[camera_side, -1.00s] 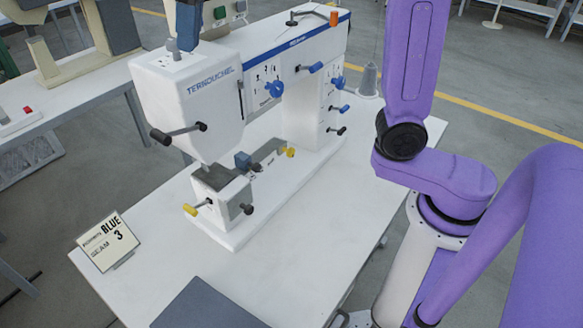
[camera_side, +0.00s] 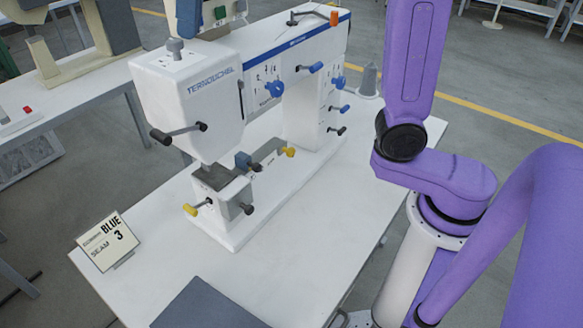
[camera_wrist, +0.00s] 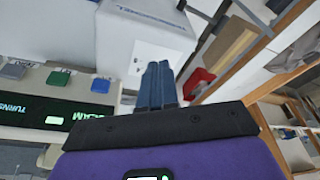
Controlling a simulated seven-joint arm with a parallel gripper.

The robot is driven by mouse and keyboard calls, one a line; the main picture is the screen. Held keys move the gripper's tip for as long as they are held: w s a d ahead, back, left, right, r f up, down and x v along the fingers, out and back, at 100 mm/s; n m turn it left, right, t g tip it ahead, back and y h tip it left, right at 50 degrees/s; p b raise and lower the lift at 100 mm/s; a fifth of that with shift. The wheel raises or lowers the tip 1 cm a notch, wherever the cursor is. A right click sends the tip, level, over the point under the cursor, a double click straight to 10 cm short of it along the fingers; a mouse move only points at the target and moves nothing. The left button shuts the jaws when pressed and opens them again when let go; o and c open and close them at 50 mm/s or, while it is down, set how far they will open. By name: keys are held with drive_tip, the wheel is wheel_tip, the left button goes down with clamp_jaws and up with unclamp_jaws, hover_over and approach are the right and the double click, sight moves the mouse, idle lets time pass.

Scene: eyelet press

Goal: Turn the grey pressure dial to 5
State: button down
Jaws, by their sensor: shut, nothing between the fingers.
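The grey pressure dial (camera_side: 175,47) is a small upright knob on top of the white machine's head (camera_side: 190,90). Its setting is too small to read. My gripper (camera_side: 189,28) is at the top edge of the side view, just above and right of the dial, with a small gap seeming to show between them. In the wrist view its two blue fingers (camera_wrist: 158,68) are closed together and empty, in front of a white machine surface (camera_wrist: 150,45). I cannot make out the dial in the wrist view.
The machine has blue knobs (camera_side: 274,89), black levers (camera_side: 180,132) and yellow-tipped levers (camera_side: 191,209). A grey spool (camera_side: 369,80) stands behind it. A card (camera_side: 109,241) reading BLUE, SEAM 3 stands at the table's left. The table (camera_side: 310,235) in front is mostly clear.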

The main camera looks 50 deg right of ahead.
drive_tip(key=shift+w+a+v, duration=0.1)
drive_tip(key=shift+w+v, duration=0.1)
drive_tip(key=shift+v, duration=0.75)
drive_tip(key=shift+w+a+v, duration=0.15)
drive_tip(key=shift+w+v, duration=0.05)
drive_tip(key=shift+v, duration=0.75)
drive_tip(key=shift+r, duration=0.15)
drive_tip(key=shift+w+d+f, duration=0.3)
drive_tip(key=shift+d+f, duration=0.05)
drive_tip(key=shift+f, duration=0.65)
drive_tip(key=shift+w+d+f, duration=0.35)
drive_tip(key=shift+f, duration=0.7)
drive_tip(key=shift+w+d+f, duration=0.3)
drive_tip(key=shift+f, duration=0.7)
